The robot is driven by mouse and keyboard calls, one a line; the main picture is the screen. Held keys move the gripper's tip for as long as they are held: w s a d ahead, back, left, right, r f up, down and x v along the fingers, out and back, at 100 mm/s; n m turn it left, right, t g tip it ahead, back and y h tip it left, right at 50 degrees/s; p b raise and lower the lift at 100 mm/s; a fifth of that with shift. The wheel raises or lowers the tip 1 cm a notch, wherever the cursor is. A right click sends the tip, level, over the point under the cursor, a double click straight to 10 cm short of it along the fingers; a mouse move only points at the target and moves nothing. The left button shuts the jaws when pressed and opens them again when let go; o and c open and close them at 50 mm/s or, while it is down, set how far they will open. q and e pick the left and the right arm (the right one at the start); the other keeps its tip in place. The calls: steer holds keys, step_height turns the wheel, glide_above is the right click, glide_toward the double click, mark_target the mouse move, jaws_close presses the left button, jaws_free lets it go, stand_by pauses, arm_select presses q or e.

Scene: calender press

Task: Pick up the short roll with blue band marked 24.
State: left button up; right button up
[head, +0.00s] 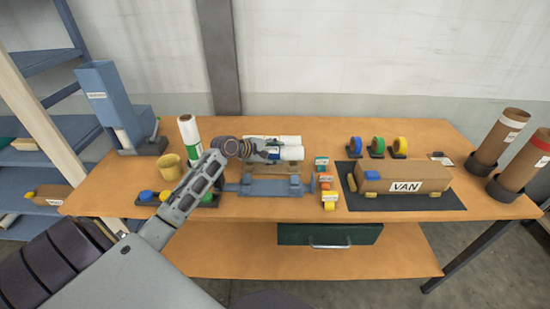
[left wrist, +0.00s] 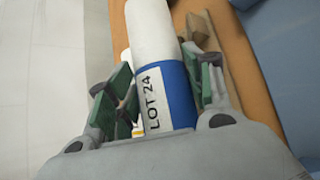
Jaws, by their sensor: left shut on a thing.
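The short white roll with a blue band (left wrist: 180,98) reads "LOT 24" in the left wrist view. It lies between the green-padded fingers of my left gripper (left wrist: 163,80), which is shut on it. In the head view my left gripper (head: 264,150) is over the middle of the table, and the roll (head: 292,153) sticks out to its right, lying roughly level. Whether it touches the wooden stand (head: 285,168) below is hard to tell. My right gripper is not in view.
Another white roll (head: 287,139) lies close behind. A cardboard block marked VAN (head: 420,179) lies on a dark mat (head: 440,203) at right. Tape rolls (head: 378,145) stand behind it.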

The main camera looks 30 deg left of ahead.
mark_target(275, 149)
arm_select(q)
step_height(275, 149, up, 7)
steer(key=shift+r, duration=0.15)
